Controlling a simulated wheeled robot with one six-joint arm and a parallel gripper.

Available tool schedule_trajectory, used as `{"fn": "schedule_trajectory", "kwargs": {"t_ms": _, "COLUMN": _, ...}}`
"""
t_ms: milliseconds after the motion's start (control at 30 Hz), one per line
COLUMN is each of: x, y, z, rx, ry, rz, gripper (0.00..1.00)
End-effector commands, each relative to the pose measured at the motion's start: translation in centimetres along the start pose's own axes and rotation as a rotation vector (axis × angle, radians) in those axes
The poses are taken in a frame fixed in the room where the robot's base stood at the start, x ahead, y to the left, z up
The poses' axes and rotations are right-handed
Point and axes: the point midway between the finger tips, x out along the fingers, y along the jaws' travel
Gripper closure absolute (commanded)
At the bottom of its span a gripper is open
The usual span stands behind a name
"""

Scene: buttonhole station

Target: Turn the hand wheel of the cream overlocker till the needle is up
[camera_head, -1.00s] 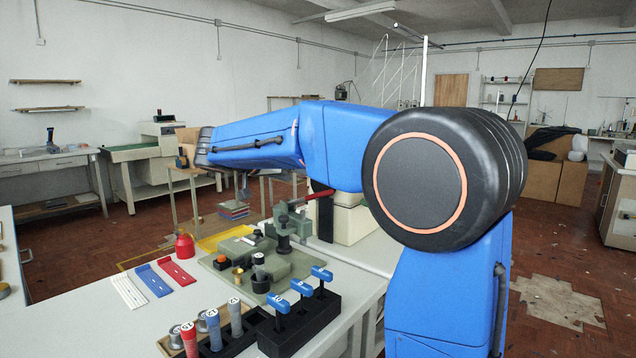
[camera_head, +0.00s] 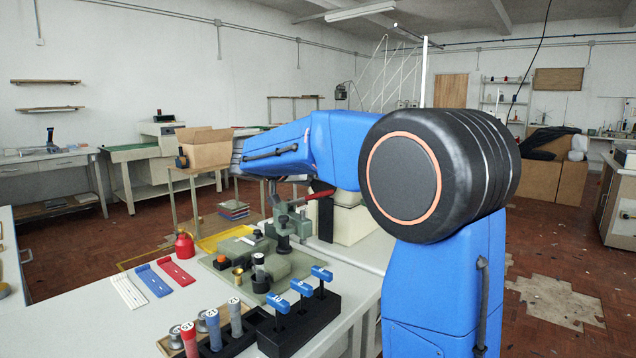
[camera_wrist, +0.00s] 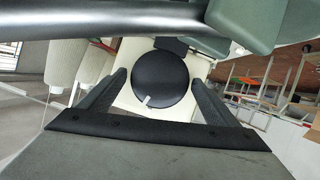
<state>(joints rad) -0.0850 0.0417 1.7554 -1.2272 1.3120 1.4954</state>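In the wrist view, the round black hand wheel (camera_wrist: 160,78) with a short white mark near its lower rim faces me. It sits against the cream body of the overlocker (camera_wrist: 133,104). My gripper (camera_wrist: 158,78) is open, with one dark finger on each side of the wheel. I cannot tell whether either finger touches it. In the head view, a cream machine body (camera_head: 350,221) shows behind my blue arm, which hides much of it. My gripper and the wheel are hidden there. The needle cannot be seen.
A grey-green press (camera_head: 284,232) with a red handle stands on the table in front of the cream body. Blue-handled tools (camera_head: 302,288) in a black block stand nearer. Pale cones (camera_wrist: 62,65) are left of the wheel, and a grey tube crosses above it.

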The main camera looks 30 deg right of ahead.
Motion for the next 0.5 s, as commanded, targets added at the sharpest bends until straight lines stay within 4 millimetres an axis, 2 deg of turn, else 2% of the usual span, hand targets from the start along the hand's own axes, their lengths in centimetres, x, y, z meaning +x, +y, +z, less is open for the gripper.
{"fn": "schedule_trajectory", "kwargs": {"t_ms": 33, "x": -0.01, "y": 0.00, "z": 0.00, "rx": 0.000, "ry": 0.000, "rz": 0.000, "gripper": 0.29}}
{"fn": "schedule_trajectory", "kwargs": {"t_ms": 133, "x": -0.01, "y": 0.00, "z": 0.00, "rx": 0.000, "ry": 0.000, "rz": 0.000, "gripper": 0.52}}
{"fn": "schedule_trajectory", "kwargs": {"t_ms": 333, "x": 0.00, "y": -0.08, "z": 0.03, "rx": -0.029, "ry": 0.000, "rz": 0.013, "gripper": 0.52}}
{"fn": "schedule_trajectory", "kwargs": {"t_ms": 500, "x": 0.01, "y": -0.28, "z": 0.05, "rx": -0.145, "ry": -0.002, "rz": 0.060, "gripper": 0.51}}
